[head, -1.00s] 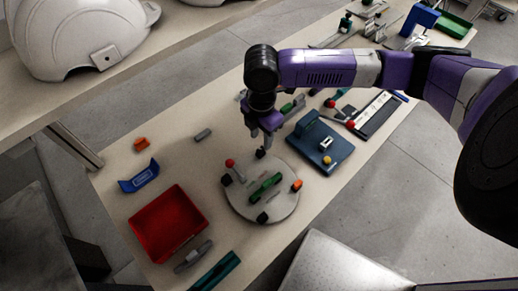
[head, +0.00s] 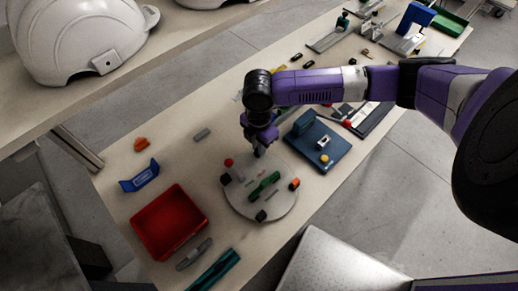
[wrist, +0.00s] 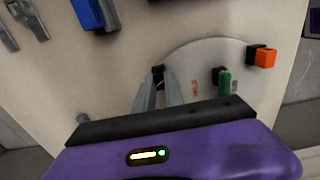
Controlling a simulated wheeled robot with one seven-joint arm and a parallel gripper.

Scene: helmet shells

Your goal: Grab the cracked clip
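A pale round plate (head: 278,207) on the table carries several small clips and blocks around its rim. My gripper (head: 258,152) is low over the plate's far edge. In the wrist view its two grey fingers (wrist: 160,80) come close together on a small black clip (wrist: 158,72), which is mostly hidden in the head view. I cannot make out a crack on it. Another black clip (head: 262,215) is at the plate's near edge. An orange-and-black clip (head: 294,184) is at the right edge. A green piece (head: 264,186) lies near the middle.
A red-topped lever (head: 228,163) stands close left of my gripper. A blue fixture (head: 318,142) is close on the right. A red tray (head: 169,222), a blue bracket (head: 139,176) and a grey block (head: 202,134) lie to the left. White helmet shells (head: 80,40) sit on another surface.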

